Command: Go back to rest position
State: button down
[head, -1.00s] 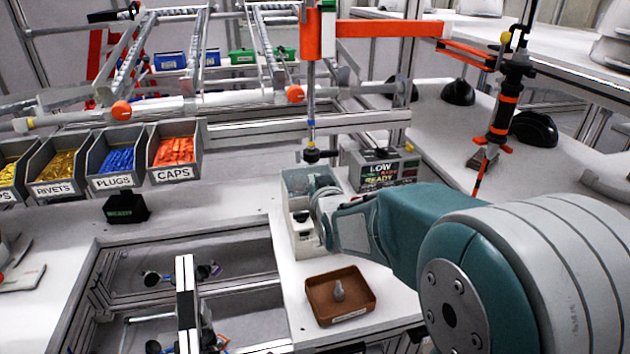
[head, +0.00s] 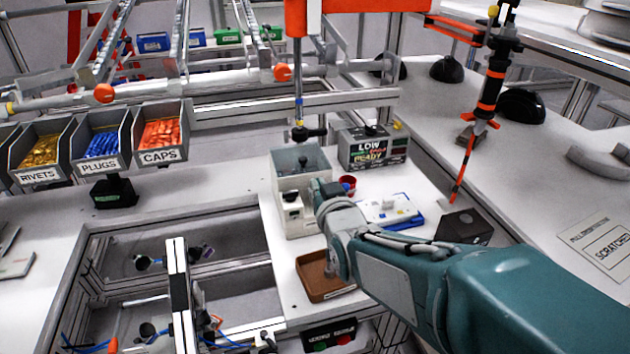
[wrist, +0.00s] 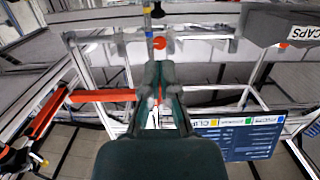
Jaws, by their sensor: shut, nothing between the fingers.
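My gripper (wrist: 158,75) shows in the middle of the wrist view, its two dark fingers together with nothing between them. In the head view my teal arm reaches in from the lower right. The fingers cannot be made out clearly in the head view.
Grey bins of rivets (head: 42,152), plugs (head: 101,143) and caps (head: 160,140) stand at left. A LOW/READY display box (head: 372,148), a blue-and-white board (head: 392,210) and a dark box (head: 463,227) are near the arm. A hanging orange-black tool (head: 490,90) is at right.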

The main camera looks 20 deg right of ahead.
jog(key=s+f+g, duration=0.1)
jog(key=s+g, duration=0.4)
jog(key=s, duration=0.5)
jog(key=s+f+g, duration=0.2)
jog(key=s+g, duration=0.3)
jog(key=s, duration=0.6)
jog(key=shift+f+g, duration=0.25)
jog(key=shift+g, duration=0.15)
